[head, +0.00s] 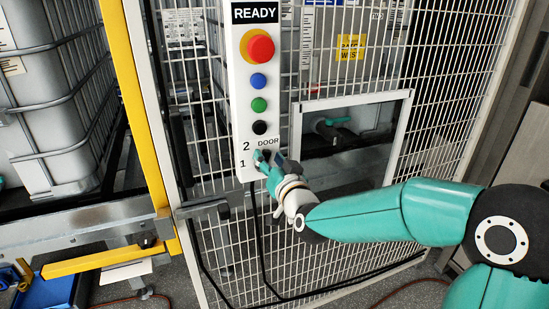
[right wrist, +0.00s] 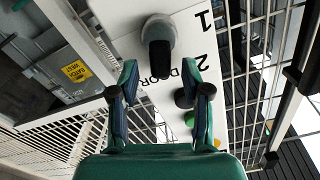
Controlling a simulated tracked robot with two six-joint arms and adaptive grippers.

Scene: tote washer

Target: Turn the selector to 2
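The white control panel (head: 235,110) carries the labels 2, 1 and DOOR near its lower end. In the right wrist view the selector (right wrist: 158,40) is a dark knob on a grey round base, beside the upside-down 1 and 2. My right gripper (right wrist: 159,70) is open, its two fingers apart on either side of the knob's near end; I cannot tell whether they touch it. In the head view my right gripper (head: 265,158) is at the panel's lower part and hides the selector. Which number the knob points at is unclear. My left gripper is not in view.
Above the selector are a black button (head: 259,127), a green button (head: 259,105), a blue button (head: 258,82), a red stop button (head: 260,47) and a READY sign (head: 255,12). A white mesh fence (head: 440,120) and framed window (head: 405,125) stand close by.

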